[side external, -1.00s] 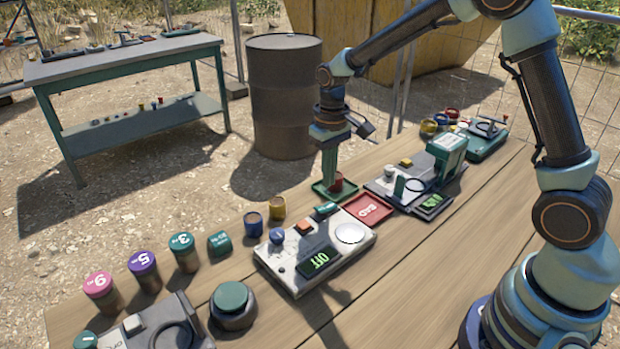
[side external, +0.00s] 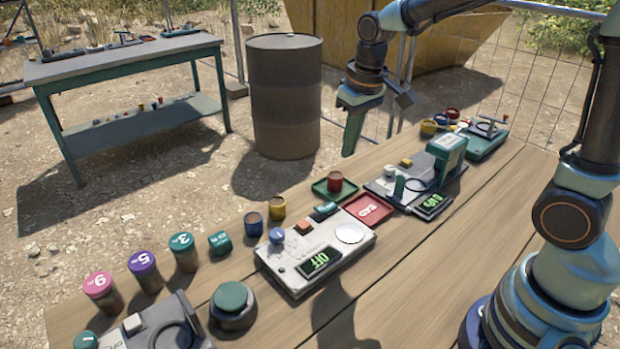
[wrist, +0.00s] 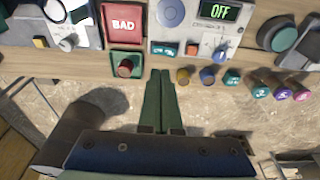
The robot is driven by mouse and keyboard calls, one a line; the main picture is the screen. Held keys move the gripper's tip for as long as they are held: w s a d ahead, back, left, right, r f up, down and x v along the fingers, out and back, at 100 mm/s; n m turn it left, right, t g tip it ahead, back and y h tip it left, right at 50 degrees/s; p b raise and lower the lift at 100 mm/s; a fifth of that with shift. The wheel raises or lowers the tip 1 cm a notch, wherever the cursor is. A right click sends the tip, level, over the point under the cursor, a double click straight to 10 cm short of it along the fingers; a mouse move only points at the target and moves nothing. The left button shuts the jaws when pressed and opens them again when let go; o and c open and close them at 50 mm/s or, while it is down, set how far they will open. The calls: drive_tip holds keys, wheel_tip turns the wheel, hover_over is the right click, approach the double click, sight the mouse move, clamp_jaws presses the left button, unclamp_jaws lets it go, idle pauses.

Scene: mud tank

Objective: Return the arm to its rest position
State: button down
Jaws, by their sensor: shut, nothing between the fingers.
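My gripper (side external: 352,135) is shut and empty, raised in the air beyond the far edge of the wooden table (side external: 440,262). In the wrist view its green fingers (wrist: 160,103) are together with nothing between them. A red-topped cup (side external: 335,181) stands on a small green tray (side external: 319,190), apart from and below my gripper. The cup also shows in the wrist view (wrist: 126,68), left of the fingers. My arm reaches over from the right side of the side external view.
A red tray marked BAD (side external: 370,209) lies beside the green one. A white device reading OFF (side external: 335,255), another instrument (side external: 390,187) and several coloured cups stand along the table. A rusty barrel (side external: 284,100) stands behind. The table's near right part is clear.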

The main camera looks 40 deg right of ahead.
drive_tip(key=s+r+t, duration=0.3)
drive_tip(key=s+r, duration=0.2)
drive_tip(key=s, duration=0.5)
drive_tip(key=shift+s+d+t, duration=0.3)
drive_tip(key=shift+s, duration=0.1)
idle(0.3)
